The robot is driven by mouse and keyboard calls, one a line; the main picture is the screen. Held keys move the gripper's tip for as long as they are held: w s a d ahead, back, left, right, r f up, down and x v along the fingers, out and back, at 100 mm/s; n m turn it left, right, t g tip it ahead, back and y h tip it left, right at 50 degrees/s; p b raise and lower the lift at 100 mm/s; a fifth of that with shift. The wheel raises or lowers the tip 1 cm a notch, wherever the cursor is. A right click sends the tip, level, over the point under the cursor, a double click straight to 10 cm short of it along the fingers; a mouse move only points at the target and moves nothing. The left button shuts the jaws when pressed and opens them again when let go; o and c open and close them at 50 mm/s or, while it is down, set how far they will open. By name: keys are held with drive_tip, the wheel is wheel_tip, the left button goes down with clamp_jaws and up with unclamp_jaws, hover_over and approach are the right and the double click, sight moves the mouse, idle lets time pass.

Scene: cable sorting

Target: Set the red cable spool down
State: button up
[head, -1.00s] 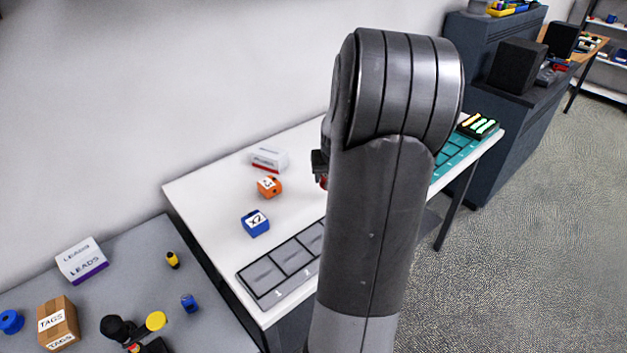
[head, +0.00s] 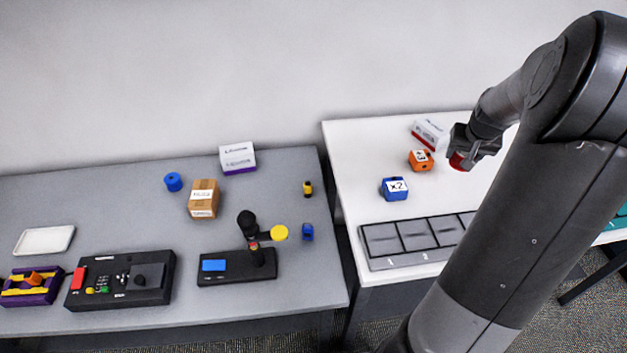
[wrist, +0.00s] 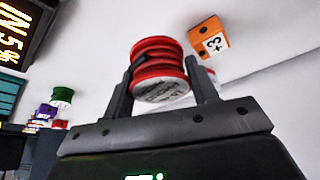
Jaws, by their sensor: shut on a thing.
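The red cable spool (wrist: 158,72) is between the two fingers of my gripper (wrist: 160,88) in the wrist view, with its pale labelled end toward the camera. In the head view my gripper (head: 466,152) holds the red spool (head: 458,161) over the white table (head: 350,165), to the right of an orange block. The gap between the spool and the table top cannot be judged. My arm hides much of the right part of the white table.
The orange block (head: 420,160), blue x2 block (head: 395,189) and white-and-red box (head: 431,134) stand near the spool. A numbered grey tray (head: 380,262) lies along the front edge. The grey table (head: 120,200) at left holds a microscope-like device (head: 250,235) and several small items.

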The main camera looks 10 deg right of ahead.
drive_tip(key=w+a+f+n+y, duration=0.1)
drive_tip(key=w+a+f+n, duration=0.15)
drive_tip(key=w+a, duration=1.25)
drive_tip(key=w+a+f+n+y, duration=0.1)
drive_tip(key=w+a+n, duration=0.1)
drive_tip(key=a, duration=1.1)
drive_tip(key=w+a+f+n+y, duration=0.1)
drive_tip(key=w+a+f+n, duration=0.1)
drive_tip(key=a, duration=1.1)
drive_tip(key=n+y, duration=0.1)
drive_tip(key=n, duration=0.4)
hover_over(153, 217)
drive_tip(key=s+d, duration=0.1)
wheel_tip(153, 217, down, 11)
drive_tip(key=shift+s+d+f, duration=0.1)
drive_tip(key=shift+s, duration=0.05)
drive_tip(key=shift+f, duration=2.05)
drive_tip(key=shift+f, duration=0.15)
